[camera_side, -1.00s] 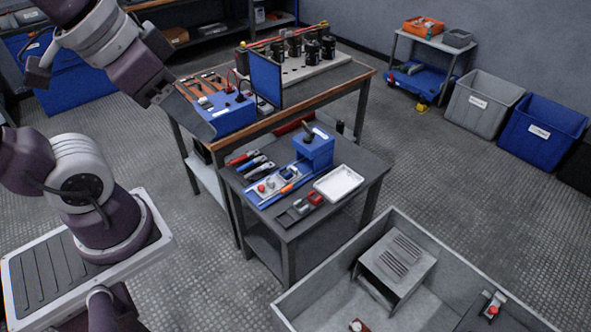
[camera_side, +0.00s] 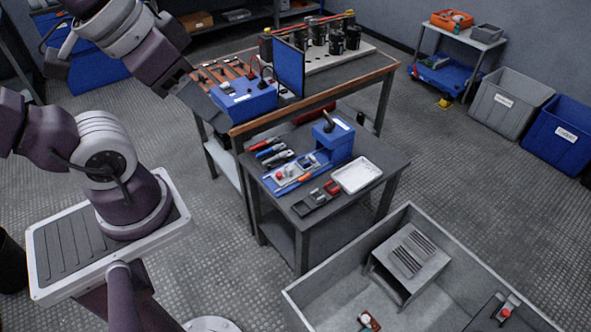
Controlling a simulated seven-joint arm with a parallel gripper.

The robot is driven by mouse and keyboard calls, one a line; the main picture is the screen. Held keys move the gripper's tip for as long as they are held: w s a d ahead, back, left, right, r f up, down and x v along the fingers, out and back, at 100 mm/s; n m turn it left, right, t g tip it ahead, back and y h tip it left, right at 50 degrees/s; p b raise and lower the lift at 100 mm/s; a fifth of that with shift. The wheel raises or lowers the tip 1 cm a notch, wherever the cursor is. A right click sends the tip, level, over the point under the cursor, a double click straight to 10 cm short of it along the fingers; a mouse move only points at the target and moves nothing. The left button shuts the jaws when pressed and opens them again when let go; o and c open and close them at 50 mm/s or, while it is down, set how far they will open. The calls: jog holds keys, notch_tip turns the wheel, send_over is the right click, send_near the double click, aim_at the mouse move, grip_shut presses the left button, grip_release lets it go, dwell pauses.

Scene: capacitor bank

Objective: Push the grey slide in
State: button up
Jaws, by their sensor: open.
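A blue fixture (camera_side: 338,147) with a dark lever on top stands on the small dark side table (camera_side: 385,163). A low blue base in front of it carries small grey blocks (camera_side: 293,171) and a red button (camera_side: 281,175). The grey slide may be among these grey parts; they are too small to tell which one or how far it sits in. My gripper (camera_side: 187,84) is open at the upper left, by the left end of the wooden-edged bench. It is well away from the side table, and its fingertips are hard to make out.
Hand tools (camera_side: 272,154), a white tray (camera_side: 357,174) and a dark grey part (camera_side: 311,203) lie on the side table. A blue box (camera_side: 243,98) with an upright panel (camera_side: 290,67) stands on the bench. A large grey crate (camera_side: 325,282) is at lower right.

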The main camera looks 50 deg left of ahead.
dwell(0.4)
